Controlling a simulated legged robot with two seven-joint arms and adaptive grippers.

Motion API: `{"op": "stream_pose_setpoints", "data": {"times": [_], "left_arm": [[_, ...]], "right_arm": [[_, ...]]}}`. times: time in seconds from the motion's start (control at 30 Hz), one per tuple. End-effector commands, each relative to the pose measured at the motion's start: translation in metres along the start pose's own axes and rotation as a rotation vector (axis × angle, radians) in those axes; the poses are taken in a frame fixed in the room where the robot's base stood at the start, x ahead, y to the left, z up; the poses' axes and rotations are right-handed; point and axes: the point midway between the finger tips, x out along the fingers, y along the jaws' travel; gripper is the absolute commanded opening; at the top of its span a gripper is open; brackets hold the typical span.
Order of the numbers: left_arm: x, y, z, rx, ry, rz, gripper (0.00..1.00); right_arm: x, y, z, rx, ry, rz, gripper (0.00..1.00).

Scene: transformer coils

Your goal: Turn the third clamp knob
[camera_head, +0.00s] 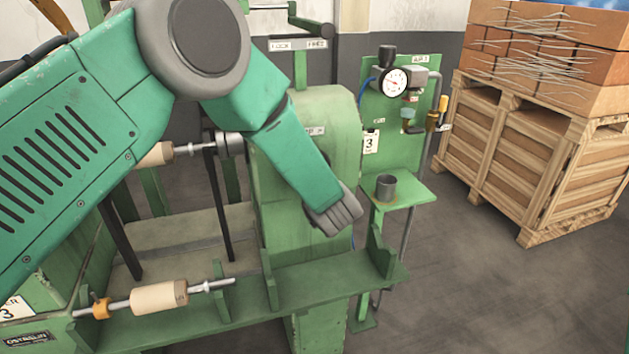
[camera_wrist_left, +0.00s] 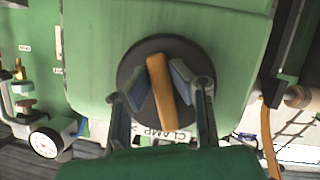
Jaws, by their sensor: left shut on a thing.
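The clamp knob (camera_wrist_left: 160,92) has an orange bar handle on a dark round disc (camera_wrist_left: 131,66), fixed to a green machine housing. The bar is slightly tilted from upright in the left wrist view. My left gripper (camera_wrist_left: 168,84) has one finger on each side of the bar and is shut on it. A "CLAMP" label (camera_wrist_left: 165,134) is partly hidden behind the fingers. In the head view my left arm comes in from the left, with its grey wrist end (camera_head: 336,212) against the housing (camera_head: 325,110); the knob is hidden there. My right gripper is not in view.
A green panel with a pressure gauge (camera_head: 394,82) and a small shelf with a grey cup (camera_head: 386,187) stand right of the housing. A spindle with a pale roll (camera_head: 158,297) lies in front. A wooden crate (camera_head: 530,150) stands at right. The floor between is clear.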

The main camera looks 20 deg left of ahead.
Motion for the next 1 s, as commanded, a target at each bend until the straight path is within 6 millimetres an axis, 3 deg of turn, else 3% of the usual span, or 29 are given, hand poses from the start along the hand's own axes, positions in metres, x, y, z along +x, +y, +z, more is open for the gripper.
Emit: {"op": "stream_pose_setpoints", "data": {"times": [0.03,0.17,0.2,0.23,0.27,0.67,1.0], "left_arm": [[-0.002,-0.003,0.010,0.008,-0.019,-0.002,0.00],[-0.002,-0.003,0.010,0.007,-0.020,-0.003,0.00],[-0.002,-0.003,0.010,0.007,-0.020,-0.003,0.24],[-0.002,-0.003,0.010,0.007,-0.020,-0.003,0.34],[-0.002,-0.003,0.009,0.006,-0.019,-0.003,0.36],[-0.009,-0.001,0.003,0.001,-0.008,0.000,0.36],[-0.075,0.000,0.004,0.005,-0.009,0.001,0.36]], "right_arm": [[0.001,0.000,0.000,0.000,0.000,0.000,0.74],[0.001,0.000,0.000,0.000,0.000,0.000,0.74],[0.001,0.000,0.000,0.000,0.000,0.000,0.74],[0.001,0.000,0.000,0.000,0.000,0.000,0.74],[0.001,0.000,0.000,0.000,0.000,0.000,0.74],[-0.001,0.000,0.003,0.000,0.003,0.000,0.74],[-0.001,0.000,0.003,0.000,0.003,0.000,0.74]]}}
